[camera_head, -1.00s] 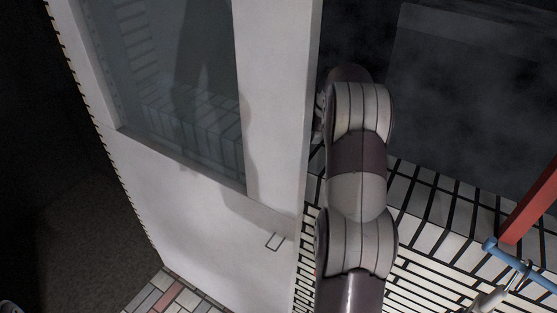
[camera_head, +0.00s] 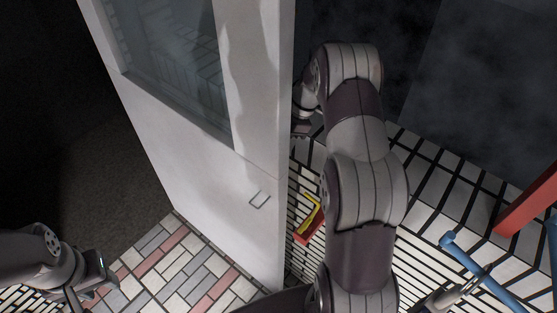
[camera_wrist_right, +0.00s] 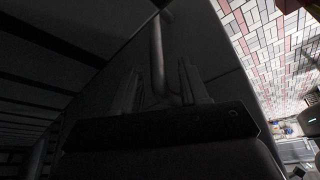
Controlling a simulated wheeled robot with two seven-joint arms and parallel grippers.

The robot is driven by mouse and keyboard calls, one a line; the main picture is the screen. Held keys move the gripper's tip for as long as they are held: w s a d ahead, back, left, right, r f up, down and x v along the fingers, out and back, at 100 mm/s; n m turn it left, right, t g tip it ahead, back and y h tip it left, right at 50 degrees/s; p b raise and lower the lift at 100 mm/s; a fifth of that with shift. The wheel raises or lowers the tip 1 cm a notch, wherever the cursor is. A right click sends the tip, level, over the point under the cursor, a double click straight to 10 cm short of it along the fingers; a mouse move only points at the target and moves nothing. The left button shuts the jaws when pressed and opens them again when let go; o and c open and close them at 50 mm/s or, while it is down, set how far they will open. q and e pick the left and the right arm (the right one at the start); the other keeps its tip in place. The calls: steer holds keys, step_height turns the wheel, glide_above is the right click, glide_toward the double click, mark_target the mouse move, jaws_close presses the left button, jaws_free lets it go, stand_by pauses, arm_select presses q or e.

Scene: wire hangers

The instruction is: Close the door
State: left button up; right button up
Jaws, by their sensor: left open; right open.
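The white door (camera_head: 215,165) with a glass pane (camera_head: 170,60) stands open in the head view, its free edge toward my right arm. My right gripper (camera_head: 301,122) is beside the door's edge, largely hidden by the door and arm. In the right wrist view my right gripper (camera_wrist_right: 160,88) has its fingers apart, and a dark vertical bar (camera_wrist_right: 157,55) shows between them; whether they touch it is too dark to tell. My left gripper (camera_head: 92,290) is open at the lower left, apart from the door.
A patterned tile floor (camera_head: 165,265) lies below the door. A red and yellow object (camera_head: 308,218) is between the door edge and my right arm. A red post (camera_head: 530,200) and blue bar (camera_head: 490,270) stand at the right. The left side is dark.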

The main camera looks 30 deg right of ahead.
steer(key=x, duration=0.3)
steer(key=shift+d, duration=0.15)
steer(key=c, duration=0.6)
jaws_close()
